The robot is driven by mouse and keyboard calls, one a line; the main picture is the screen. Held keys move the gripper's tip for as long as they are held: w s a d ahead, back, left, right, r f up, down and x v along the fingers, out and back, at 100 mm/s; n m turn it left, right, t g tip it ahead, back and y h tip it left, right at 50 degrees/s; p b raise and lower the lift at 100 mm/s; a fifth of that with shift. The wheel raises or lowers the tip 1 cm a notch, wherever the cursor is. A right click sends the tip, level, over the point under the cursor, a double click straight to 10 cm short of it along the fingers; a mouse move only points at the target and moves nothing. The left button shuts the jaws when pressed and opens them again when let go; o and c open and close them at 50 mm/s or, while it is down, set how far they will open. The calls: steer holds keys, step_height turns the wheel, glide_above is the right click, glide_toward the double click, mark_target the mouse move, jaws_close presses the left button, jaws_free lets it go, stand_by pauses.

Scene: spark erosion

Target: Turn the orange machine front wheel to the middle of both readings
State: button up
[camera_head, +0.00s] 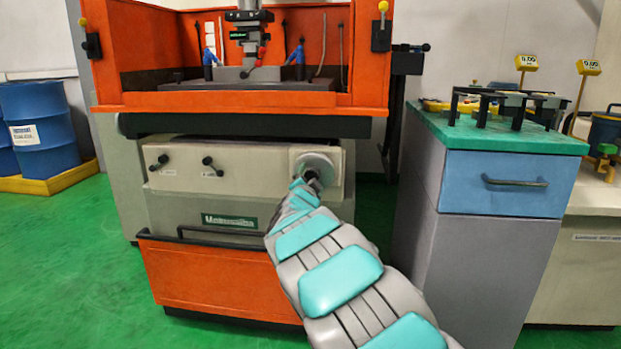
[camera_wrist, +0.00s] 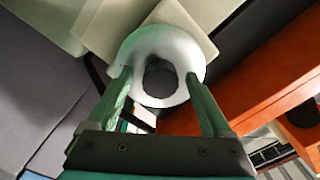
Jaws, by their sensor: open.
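The orange machine (camera_head: 228,103) stands left of centre in the head view. Its front wheel (camera_head: 318,163) is a pale round disc on the right of the cream front panel, partly hidden by my arm. In the wrist view the wheel (camera_wrist: 188,50) is a white ring around a dark centre. My gripper (camera_wrist: 158,78) is open, with one green finger on each side of the wheel's lower part. I cannot tell whether the fingers touch it. In the head view my gripper is mostly hidden behind my arm at the wheel. No readings on the machine are legible.
Two dark knobs (camera_head: 185,163) sit left on the cream panel. A grey cabinet (camera_head: 468,235) with a green top stands right of the machine. Two yellow tags with digits (camera_head: 526,62) (camera_head: 588,67) rise behind it. Blue barrels (camera_head: 44,125) stand at far left. Green floor is clear at left.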

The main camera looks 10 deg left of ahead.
jaws_close()
steer(key=shift+r, duration=0.1)
stand_by(0.7)
